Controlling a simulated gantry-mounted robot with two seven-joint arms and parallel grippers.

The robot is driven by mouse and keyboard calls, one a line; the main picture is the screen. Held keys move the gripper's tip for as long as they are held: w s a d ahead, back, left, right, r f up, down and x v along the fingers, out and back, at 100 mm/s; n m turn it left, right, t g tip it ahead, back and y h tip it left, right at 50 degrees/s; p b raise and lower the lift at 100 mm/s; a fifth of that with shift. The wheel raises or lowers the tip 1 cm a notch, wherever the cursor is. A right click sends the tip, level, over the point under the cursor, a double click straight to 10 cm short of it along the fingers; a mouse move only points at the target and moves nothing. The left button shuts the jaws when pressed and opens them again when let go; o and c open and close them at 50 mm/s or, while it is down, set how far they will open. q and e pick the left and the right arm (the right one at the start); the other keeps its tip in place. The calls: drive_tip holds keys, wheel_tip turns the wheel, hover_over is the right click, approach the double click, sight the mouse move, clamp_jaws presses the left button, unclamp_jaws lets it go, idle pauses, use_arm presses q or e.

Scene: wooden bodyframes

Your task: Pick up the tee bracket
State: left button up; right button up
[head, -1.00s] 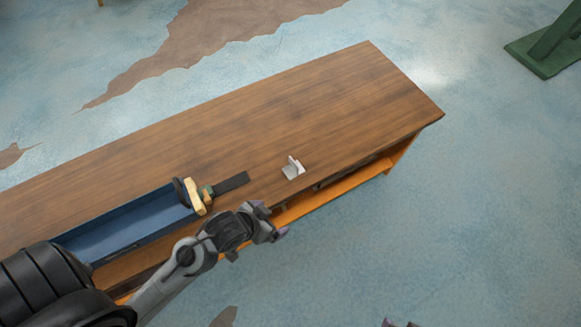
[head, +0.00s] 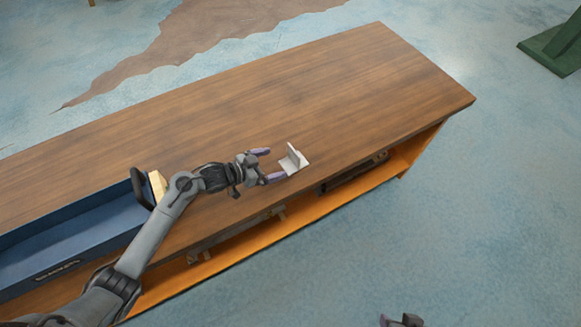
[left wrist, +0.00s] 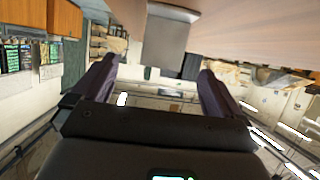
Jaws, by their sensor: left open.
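The tee bracket (head: 294,160) is a small pale grey piece with an upright plate on a flat base. It sits on the wooden bench top near the front edge. My left gripper (head: 268,166) is just left of it in the head view, with its purple fingers open towards it. In the left wrist view the bracket (left wrist: 170,45) shows as a grey shape beyond and between the open fingertips of my left gripper (left wrist: 158,72). Nothing is between the fingers. Only a small dark part of my right gripper (head: 402,320) shows at the bottom edge of the head view.
The long wooden bench (head: 370,80) has free room on top behind and right of the bracket. A blue tray (head: 60,240) stands at its left end, with a dark and tan tool (head: 157,185) at its end, partly hidden by my arm. An orange shelf (head: 250,262) lies below the top.

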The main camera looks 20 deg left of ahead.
sight(293, 153)
use_arm(q)
drive_tip(key=shift+w, duration=0.5)
drive_tip(key=shift+w+d+f+b, duration=0.1)
drive_tip(key=shift+w+d+b, duration=0.05)
drive_tip(key=shift+w+b, duration=0.2)
drive_tip(key=x, duration=0.5)
drive_tip(key=shift+r+b, duration=0.25)
drive_tip(key=shift+b, duration=0.15)
drive_tip(key=shift+r+b+x, duration=0.15)
drive_tip(key=shift+b+x, duration=0.15)
drive_tip(key=shift+x, duration=1)
drive_tip(key=shift+r+b+x, duration=0.2)
drive_tip(key=shift+b+x, duration=0.1)
drive_tip(key=shift+x, duration=1)
drive_tip(key=shift+w, duration=0.1)
use_arm(e)
wheel_tip(293, 153, down, 3)
drive_tip(key=shift+d+f, duration=0.1)
drive_tip(key=shift+f, duration=0.05)
use_arm(q)
drive_tip(key=c, duration=0.9)
drive_tip(key=shift+c, duration=1)
drive_tip(key=shift+r, duration=0.15)
